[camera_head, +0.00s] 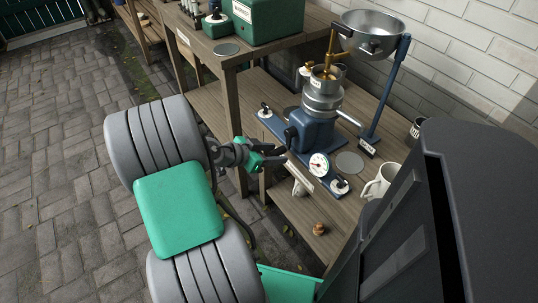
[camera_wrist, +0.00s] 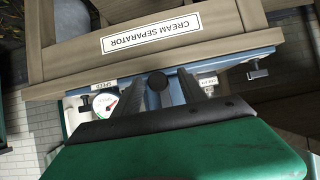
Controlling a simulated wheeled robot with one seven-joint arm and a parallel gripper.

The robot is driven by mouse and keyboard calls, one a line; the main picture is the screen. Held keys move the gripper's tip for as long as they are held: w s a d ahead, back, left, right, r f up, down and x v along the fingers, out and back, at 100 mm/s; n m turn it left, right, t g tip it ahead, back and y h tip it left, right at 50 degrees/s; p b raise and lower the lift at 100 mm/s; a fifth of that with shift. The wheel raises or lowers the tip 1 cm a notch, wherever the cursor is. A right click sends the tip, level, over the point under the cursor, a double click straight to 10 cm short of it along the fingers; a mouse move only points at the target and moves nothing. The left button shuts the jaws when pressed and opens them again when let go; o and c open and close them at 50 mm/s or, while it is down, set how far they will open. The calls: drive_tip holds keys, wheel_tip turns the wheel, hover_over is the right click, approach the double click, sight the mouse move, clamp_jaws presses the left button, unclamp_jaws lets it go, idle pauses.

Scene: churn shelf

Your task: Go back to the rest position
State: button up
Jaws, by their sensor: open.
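My gripper (camera_head: 268,158) is at the end of my bent arm, left of the cream separator (camera_head: 318,118). The separator has a blue base, a metal body and a brass spout. It stands on a wooden shelf. A white dial (camera_head: 319,165) with a red needle is on its blue front plate.
A "CREAM SEPARATOR" label (camera_wrist: 151,33) is on the wooden shelf edge close to my gripper. A metal bowl (camera_head: 368,33) sits on a blue stand. A white mug (camera_head: 379,182) is at the right. A green box (camera_head: 262,20) stands on the higher shelf. Open brick paving (camera_head: 60,130) lies left.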

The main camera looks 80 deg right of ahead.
drive_tip(key=shift+s+d+f+b, duration=0.15)
drive_tip(key=shift+d+b, duration=0.05)
drive_tip(key=shift+b, duration=0.1)
clamp_jaws()
idle(0.5)
